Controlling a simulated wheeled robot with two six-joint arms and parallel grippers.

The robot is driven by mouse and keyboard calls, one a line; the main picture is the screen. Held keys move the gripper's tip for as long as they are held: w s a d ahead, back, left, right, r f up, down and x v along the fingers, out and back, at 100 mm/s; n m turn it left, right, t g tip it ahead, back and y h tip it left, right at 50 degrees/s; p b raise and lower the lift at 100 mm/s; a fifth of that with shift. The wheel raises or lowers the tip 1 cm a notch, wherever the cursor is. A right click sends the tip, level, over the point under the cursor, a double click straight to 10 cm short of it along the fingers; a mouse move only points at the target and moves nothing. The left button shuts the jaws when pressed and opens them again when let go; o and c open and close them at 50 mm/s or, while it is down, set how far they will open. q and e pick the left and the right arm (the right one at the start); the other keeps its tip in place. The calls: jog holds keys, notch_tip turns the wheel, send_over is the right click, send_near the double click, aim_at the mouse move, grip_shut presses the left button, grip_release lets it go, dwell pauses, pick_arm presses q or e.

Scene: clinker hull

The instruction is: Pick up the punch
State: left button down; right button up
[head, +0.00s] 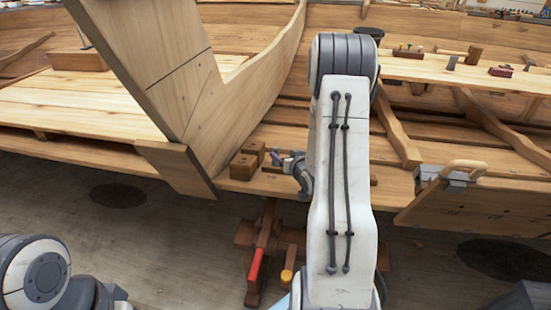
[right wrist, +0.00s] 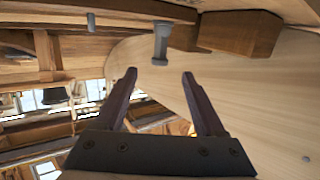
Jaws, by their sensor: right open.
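A small grey metal piece, which looks like the punch (right wrist: 161,43), shows in the right wrist view beside brown wooden blocks (right wrist: 240,33). My right gripper (right wrist: 160,73) is open and empty. Its two dark fingers point toward the punch, which lies beyond the tips, roughly in line with the gap and apart from them. In the head view my right gripper (head: 284,159) is partly hidden by my own arm, close to the blocks (head: 243,166) on the plank's edge. The punch cannot be told clearly from the fingers there. My left gripper is not in view.
A tall wooden hull stem (head: 165,75) rises left of the blocks. A clamp (head: 452,174) holds a board at right. Tools with red (head: 255,264) and yellow handles (head: 287,275) sit below the plank. Another grey cylinder (right wrist: 91,22) shows in the wrist view.

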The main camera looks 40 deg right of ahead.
aim_at(278, 150)
jog(key=x, duration=0.9)
jog(key=shift+s, duration=0.1)
grip_shut()
